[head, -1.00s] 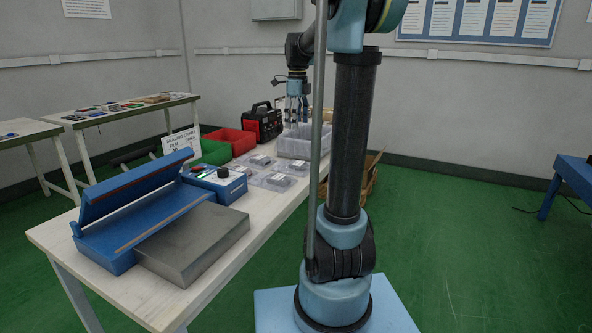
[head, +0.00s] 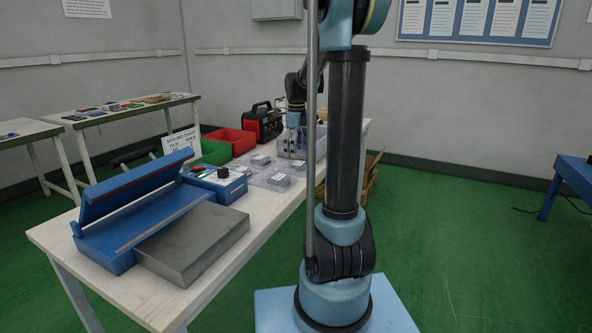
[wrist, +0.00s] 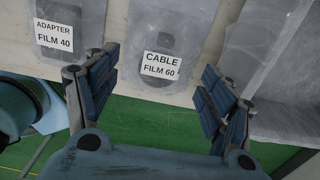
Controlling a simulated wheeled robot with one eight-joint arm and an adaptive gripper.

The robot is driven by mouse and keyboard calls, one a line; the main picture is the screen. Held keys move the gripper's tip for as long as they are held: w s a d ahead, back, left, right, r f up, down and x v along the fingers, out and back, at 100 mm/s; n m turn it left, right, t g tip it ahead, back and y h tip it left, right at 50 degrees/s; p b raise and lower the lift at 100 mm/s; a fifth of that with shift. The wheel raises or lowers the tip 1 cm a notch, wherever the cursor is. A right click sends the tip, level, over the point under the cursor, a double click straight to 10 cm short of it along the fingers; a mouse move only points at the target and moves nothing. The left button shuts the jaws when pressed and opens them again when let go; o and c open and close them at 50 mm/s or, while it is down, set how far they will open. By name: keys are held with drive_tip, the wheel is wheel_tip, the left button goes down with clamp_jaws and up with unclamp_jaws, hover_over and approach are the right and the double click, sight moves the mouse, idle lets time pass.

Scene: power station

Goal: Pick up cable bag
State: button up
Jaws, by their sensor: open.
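The cable bag (wrist: 150,88) is a clear plastic bag with a dark item and a white label reading "CABLE FILM 60". It lies flat near the table's edge, at top centre in the wrist view. My gripper (wrist: 160,62) is open and empty. Its blue-grey fingers stand to the left and right of the bag, apart from it. In the head view my gripper (head: 293,145) is low over the far part of the table. The bag labels are too small to read there.
An adapter bag (wrist: 55,38) labelled "FILM 40" lies left of the cable bag. A clear bin (wrist: 290,95) stands close on its right. The white table (head: 130,285) also bears a blue sealer (head: 130,255), a red bin (head: 222,137) and a green bin (head: 213,152).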

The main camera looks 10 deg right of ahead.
sight(297, 163)
drive_tip(key=shift+w+d+f, duration=0.1)
drive_tip(key=shift+f, duration=1.3)
drive_tip(key=shift+w+d+f, duration=0.1)
drive_tip(key=shift+f, duration=1.3)
drive_tip(key=c, duration=1.2)
